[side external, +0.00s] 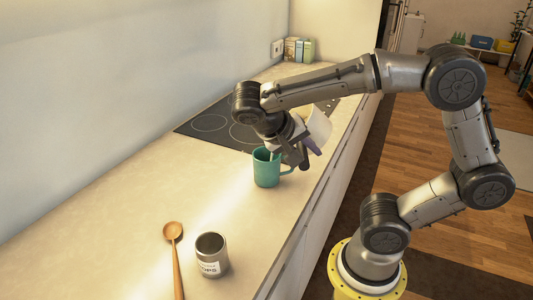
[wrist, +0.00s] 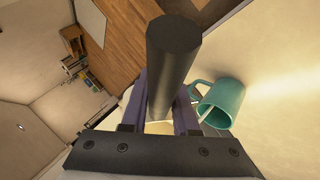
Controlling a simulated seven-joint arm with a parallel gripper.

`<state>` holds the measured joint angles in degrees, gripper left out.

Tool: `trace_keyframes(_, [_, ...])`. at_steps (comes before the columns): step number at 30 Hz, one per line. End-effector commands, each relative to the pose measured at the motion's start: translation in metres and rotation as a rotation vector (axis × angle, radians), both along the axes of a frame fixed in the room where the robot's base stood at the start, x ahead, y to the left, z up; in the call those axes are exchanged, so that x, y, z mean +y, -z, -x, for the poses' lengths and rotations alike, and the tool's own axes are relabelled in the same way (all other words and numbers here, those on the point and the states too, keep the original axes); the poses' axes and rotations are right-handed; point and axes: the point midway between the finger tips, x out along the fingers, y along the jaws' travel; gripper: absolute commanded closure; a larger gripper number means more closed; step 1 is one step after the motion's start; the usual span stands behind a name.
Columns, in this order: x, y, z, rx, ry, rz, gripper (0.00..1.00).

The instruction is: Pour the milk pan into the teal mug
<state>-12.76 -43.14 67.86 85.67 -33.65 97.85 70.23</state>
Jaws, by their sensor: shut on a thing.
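The milk pan (side external: 319,124) is a white vessel, tilted well over beside and above the teal mug (side external: 266,170). My gripper (side external: 304,146) is shut on the pan's dark handle, which fills the middle of the wrist view (wrist: 172,60) between the purple fingers. The teal mug stands upright on the counter, just left of and below my gripper. It also shows in the wrist view (wrist: 226,101), with a thin white streak at its mouth. I cannot tell whether that streak is milk. The pan's inside is mostly hidden by my gripper.
A black cooktop (side external: 215,127) lies behind the mug. A grey can (side external: 211,254) and a wooden spoon (side external: 174,247) are on the near counter. Several small boxes (side external: 299,49) stand at the far end. The counter's front edge runs close to the mug's right.

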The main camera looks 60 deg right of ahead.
Motion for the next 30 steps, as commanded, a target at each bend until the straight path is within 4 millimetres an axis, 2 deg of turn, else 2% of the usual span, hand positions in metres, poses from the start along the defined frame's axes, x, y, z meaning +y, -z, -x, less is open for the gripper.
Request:
trace_keyframes(24, [0.002,0.018,-0.004,0.106,0.0,0.068,1.0])
trace_keyframes(30, [0.002,0.016,-0.005,0.133,0.001,0.084,1.0])
